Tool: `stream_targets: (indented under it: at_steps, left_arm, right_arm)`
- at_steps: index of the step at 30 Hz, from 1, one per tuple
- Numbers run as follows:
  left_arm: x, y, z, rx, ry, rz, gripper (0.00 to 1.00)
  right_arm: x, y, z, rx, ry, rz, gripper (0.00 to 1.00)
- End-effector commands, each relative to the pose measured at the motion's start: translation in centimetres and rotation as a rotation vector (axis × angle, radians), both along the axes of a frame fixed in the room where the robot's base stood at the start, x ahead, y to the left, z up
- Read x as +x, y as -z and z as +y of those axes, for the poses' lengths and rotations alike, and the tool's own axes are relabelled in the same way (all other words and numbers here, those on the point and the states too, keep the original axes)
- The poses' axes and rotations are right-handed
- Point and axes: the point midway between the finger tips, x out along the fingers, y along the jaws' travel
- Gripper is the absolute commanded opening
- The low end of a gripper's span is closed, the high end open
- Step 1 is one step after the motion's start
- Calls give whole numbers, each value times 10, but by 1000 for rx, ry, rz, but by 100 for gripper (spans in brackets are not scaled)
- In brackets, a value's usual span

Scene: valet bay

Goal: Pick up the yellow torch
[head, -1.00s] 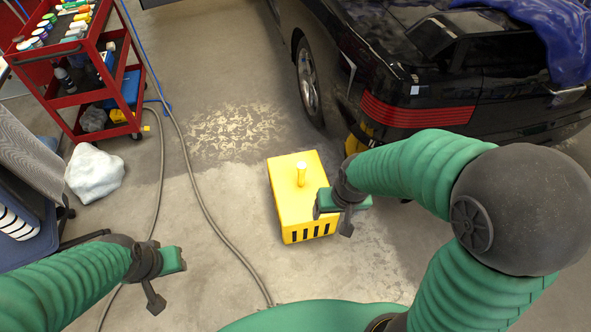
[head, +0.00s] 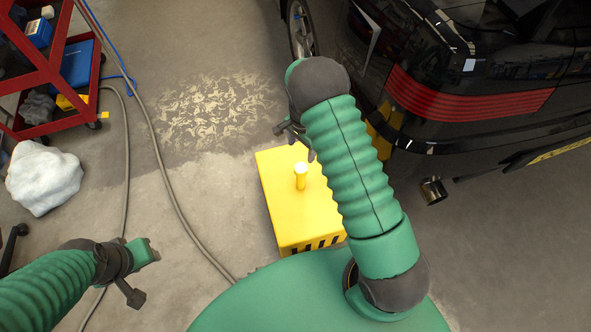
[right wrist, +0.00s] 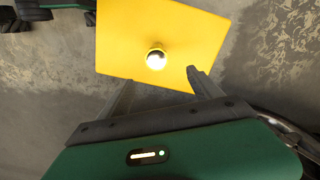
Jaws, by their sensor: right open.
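The yellow torch (head: 300,177) stands upright on top of a yellow box (head: 283,215) on the floor. In the right wrist view the torch (right wrist: 155,60) shows nearly end-on, with a bright round end, over the box top (right wrist: 120,45). My right gripper (head: 300,143) is above the far part of the box, and its arm covers the box's right side. In the right wrist view its two fingers (right wrist: 160,85) are apart, with nothing between them; the torch lies beyond their tips. My left gripper (head: 143,270) is low at the left, away from the box; its jaw opening is unclear.
A black car (head: 470,60) stands at the right, with its exhaust pipe (head: 433,190) sticking out. A red trolley (head: 50,75) and a white lumpy bag (head: 43,177) are at the left. A grey hose (head: 165,175) runs across the floor left of the box.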

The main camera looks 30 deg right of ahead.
Motion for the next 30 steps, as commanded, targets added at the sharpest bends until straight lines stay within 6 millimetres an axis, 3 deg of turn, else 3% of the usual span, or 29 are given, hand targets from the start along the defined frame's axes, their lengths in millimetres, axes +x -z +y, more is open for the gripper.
stream_targets:
  at_steps: [6, 10, 17, 24, 30]
  left_arm:
    - [0, 22, 0, 0, -1, 1, 36]
    - [0, 31, 1, 0, -1, 1, 36]
    - [0, 38, 0, 0, 0, 0, 36]
    - [0, 59, 1, 0, -1, 1, 36]
    - [0, 57, 1, 0, -1, 1, 36]
  right_arm:
    - [0, 64, -1, 5, -4, 5, 74]
    - [-1, 94, -2, 7, -3, 6, 74]
    - [-1, 115, -1, 7, -4, 2, 74]
    - [-5, 157, 3, 6, -4, 4, 74]
    - [-4, 158, 3, 6, -5, 1, 74]
